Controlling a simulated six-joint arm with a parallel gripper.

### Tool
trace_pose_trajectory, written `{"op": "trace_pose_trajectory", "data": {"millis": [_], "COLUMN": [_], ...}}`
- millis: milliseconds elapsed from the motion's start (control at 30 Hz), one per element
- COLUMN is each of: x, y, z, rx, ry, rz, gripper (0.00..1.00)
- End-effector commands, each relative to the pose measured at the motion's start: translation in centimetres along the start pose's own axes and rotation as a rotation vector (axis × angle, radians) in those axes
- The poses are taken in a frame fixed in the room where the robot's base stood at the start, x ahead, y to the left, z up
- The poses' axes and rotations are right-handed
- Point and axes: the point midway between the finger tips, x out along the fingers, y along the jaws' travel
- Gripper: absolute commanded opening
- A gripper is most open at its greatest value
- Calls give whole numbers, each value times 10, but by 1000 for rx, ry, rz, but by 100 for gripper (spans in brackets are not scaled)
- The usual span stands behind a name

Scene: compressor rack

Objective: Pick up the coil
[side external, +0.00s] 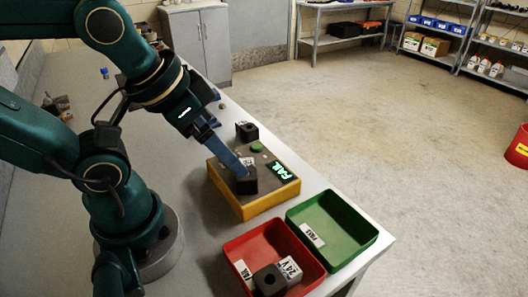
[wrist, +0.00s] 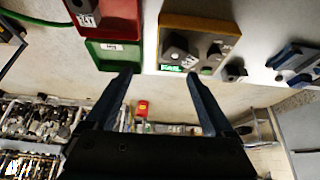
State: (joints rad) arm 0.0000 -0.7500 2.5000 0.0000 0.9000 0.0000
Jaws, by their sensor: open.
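A black block-shaped coil (side external: 246,182) sits on the dark top of a yellow-sided test box (side external: 257,207). It also shows in the wrist view (wrist: 177,47), out beyond the fingertips and not between them. My gripper (side external: 238,170) points down at this coil, with a blue finger overlapping it in the side view; contact cannot be told. In the wrist view my gripper (wrist: 160,76) has its two fingers wide apart with nothing between them. Another black coil (side external: 269,280) with a 24V label lies in the red tray (side external: 235,247). A similar block (side external: 246,131) stands behind the box.
The box has a green button (side external: 257,148) and a lit display (side external: 284,171) reading FAIL. An empty green tray (side external: 362,243) labelled PASS stands beside the red one, near the bench's edge. The bench (side external: 185,180) has bare room left of the box.

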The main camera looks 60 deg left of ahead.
Motion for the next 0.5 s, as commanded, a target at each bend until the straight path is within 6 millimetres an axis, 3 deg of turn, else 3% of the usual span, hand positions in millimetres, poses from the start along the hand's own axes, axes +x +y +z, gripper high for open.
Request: {"op": "trace_pose_trajectory", "data": {"millis": [267, 367, 500], "x": [0, -1, -4], "y": [0, 0, 0], "z": [0, 0, -7], "rx": [54, 195, 519], "ry": [-1, -2, -8], "rz": [0, 0, 1], "gripper": [88, 88, 88]}}
